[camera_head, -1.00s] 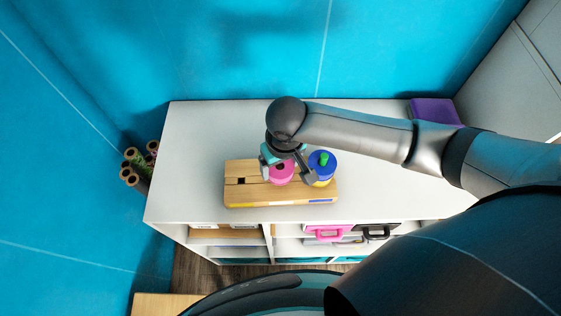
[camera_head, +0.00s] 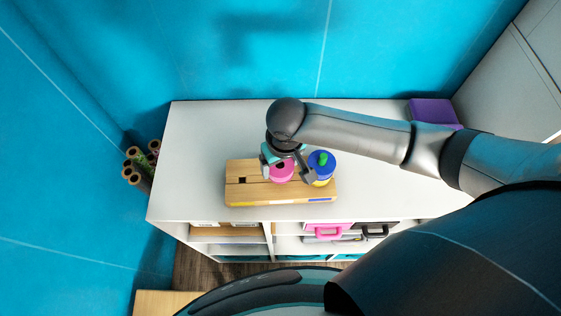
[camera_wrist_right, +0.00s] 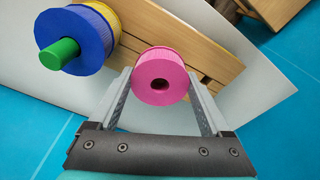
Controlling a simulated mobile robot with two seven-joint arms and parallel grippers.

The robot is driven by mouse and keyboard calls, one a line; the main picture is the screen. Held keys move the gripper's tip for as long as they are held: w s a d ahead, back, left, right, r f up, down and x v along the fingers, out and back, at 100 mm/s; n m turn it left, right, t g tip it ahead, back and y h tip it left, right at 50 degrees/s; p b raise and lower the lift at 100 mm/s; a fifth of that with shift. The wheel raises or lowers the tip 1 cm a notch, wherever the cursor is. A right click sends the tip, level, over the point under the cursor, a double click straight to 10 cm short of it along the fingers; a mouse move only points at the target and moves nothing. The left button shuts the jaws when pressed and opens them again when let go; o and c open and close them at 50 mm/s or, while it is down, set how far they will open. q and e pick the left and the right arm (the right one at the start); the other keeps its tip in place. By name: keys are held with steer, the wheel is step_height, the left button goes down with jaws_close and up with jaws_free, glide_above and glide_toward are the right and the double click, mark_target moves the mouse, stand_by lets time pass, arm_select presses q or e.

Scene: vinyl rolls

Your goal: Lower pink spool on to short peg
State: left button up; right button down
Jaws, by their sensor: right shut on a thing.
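The pink spool (camera_head: 281,172) is between the fingers of my right gripper (camera_head: 288,174), over the middle of the wooden peg board (camera_head: 240,192). In the right wrist view the pink spool (camera_wrist_right: 160,78) is gripped at its sides by the right gripper (camera_wrist_right: 160,95). Its dark centre hole faces the camera, and no peg shows in it. The short peg cannot be made out. A blue spool (camera_head: 321,163) sits above a yellow one (camera_head: 322,183) on a green peg (camera_head: 323,158) at the board's right. My left gripper is not in view.
The board rests on a white shelf top (camera_head: 190,150) with free room around it. A purple box (camera_head: 433,112) is at the right back. Several rolls (camera_head: 138,165) stand left of the shelf. Pink (camera_head: 328,231) and black (camera_head: 375,231) handled items are in the compartments below.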

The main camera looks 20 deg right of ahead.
steer(key=shift+r, duration=0.15)
stand_by(0.6)
jaws_free()
steer(key=shift+r, duration=0.1)
stand_by(0.3)
steer(key=shift+s+d+r, duration=0.1)
steer(key=shift+s+r, duration=0.1)
steer(key=shift+r, duration=1.25)
steer(key=shift+s+a+r, duration=0.1)
steer(key=shift+s+r, duration=0.05)
steer(key=shift+r, duration=1.35)
steer(key=shift+s+d+r, duration=0.1)
steer(key=shift+s+r, duration=0.1)
steer(key=shift+r, duration=1.25)
